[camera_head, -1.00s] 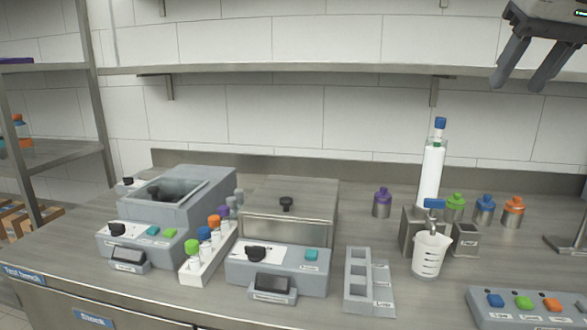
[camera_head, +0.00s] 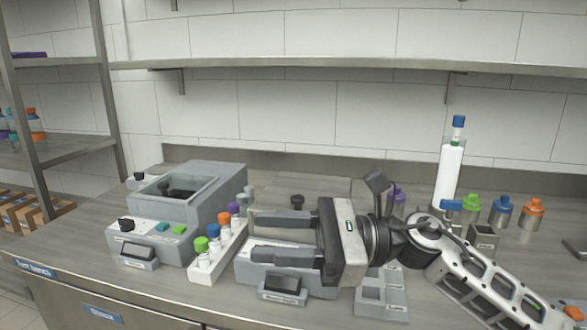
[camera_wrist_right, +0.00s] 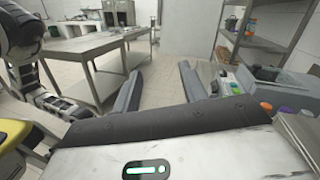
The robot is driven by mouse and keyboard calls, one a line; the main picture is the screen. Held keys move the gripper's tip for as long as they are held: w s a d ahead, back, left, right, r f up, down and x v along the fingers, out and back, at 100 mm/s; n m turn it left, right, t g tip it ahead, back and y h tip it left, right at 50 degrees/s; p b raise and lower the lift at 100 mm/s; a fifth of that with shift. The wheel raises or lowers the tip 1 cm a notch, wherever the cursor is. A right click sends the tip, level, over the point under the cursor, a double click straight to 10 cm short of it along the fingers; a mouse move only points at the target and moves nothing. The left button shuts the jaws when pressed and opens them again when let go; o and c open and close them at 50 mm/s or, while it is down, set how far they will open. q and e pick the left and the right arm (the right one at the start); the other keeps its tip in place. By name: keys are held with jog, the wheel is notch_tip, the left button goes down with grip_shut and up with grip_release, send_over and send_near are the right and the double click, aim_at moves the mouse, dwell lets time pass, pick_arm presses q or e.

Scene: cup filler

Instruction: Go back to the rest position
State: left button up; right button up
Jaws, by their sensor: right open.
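My right gripper (camera_head: 256,236) reaches in from the right and points left above the bench. Its two fingers are apart with nothing held between them. In the head view the fingers overlap the middle grey device (camera_head: 243,272), and I cannot tell the exact height above it. In the right wrist view the open fingers (camera_wrist_right: 160,72) point out over the floor of the room, with nothing between them. My left gripper does not show in the head view.
A grey device with an open basin (camera_head: 215,208) stands left, beside a white rack (camera_head: 203,274) of colour-capped vials. A tall white bottle (camera_head: 450,178) and small capped bottles stand behind my right arm. A shelf (camera_head: 300,62) runs above. The wrist view shows a table (camera_wrist_right: 95,45).

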jog(key=d+f+n+t+h, duration=0.5)
jog(key=f+n+t, duration=0.45)
jog(key=n, duration=0.55)
jog(key=d+f+n+t+h, duration=0.5)
jog(key=f+n+t, duration=0.45)
jog(key=n, duration=0.55)
jog(key=s+d+f+m+g+h, duration=0.2)
jog(key=s+d+f+m+g, duration=0.1)
jog(key=s+f+m, duration=0.3)
jog(key=s+d+f+m+g+h, duration=0.3)
jog(key=s+f+m, duration=0.4)
jog(key=f, duration=0.3)
jog(key=shift+s+f+g+h, duration=0.3)
jog(key=shift+s+f+g, duration=0.1)
jog(key=shift+g, duration=0.3)
